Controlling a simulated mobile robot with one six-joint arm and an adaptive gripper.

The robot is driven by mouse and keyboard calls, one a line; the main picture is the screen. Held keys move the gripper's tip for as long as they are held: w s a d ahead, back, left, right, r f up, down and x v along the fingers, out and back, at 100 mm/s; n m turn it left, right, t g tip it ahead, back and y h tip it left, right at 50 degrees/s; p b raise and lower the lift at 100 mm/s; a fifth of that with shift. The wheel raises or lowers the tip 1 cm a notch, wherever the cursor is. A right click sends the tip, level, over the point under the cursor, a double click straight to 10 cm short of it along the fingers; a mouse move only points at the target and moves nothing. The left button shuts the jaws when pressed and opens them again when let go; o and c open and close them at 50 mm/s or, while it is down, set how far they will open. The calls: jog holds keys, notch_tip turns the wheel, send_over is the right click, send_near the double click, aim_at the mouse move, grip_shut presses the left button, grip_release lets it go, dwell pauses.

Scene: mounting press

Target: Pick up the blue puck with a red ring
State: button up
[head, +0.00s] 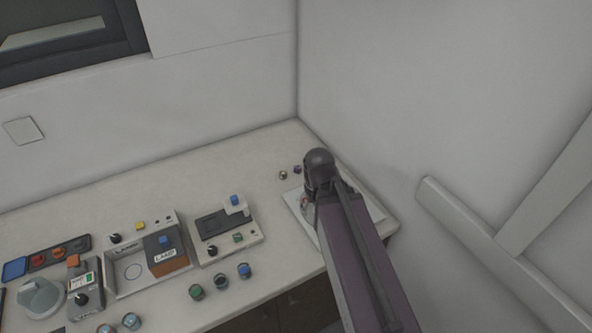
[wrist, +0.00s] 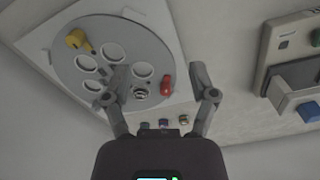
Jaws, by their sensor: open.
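A small puck (wrist: 163,123) with a bluish-purple top stands in the middle of a row of small pucks in the wrist view. It seems to be the purplish one (head: 297,169) near the wall corner in the head view. A red ring on it is too small to make out. My gripper (wrist: 160,77) is open with nothing between its fingers. Its fingertips are over the edge of a grey disc, and the row shows between the fingers, nearer the palm. In the head view my arm hides the gripper.
The grey disc (wrist: 95,85) has several round holes, a yellow knob (wrist: 78,40) and a red part (wrist: 166,85), on a white plate (head: 372,212). A tan-topped puck (head: 283,175) stands beside the purplish one. Walls close the corner. Machines (head: 225,231) stand left.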

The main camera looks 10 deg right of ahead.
notch_tip(320, 180, up, 4)
jog(key=p, duration=0.4)
send_over(297, 168)
jog(key=shift+f+n, duration=0.1)
jog(key=shift+n, duration=0.2)
jog(key=shift+f, duration=0.1)
notch_tip(297, 168, down, 8)
jog(key=b, duration=0.9)
jog(key=shift+s+f, duration=0.1)
jog(key=shift+f, duration=0.15)
jog(key=shift+f, duration=0.1)
jog(key=shift+w+d+f+b, duration=0.1)
jog(key=shift+f+b, duration=1.15)
jog(key=shift+b, duration=0.05)
jog(key=shift+w+f+b, duration=0.1)
jog(key=shift+f+b, duration=1.15)
jog(key=shift+b, duration=0.05)
jog(key=c, duration=1)
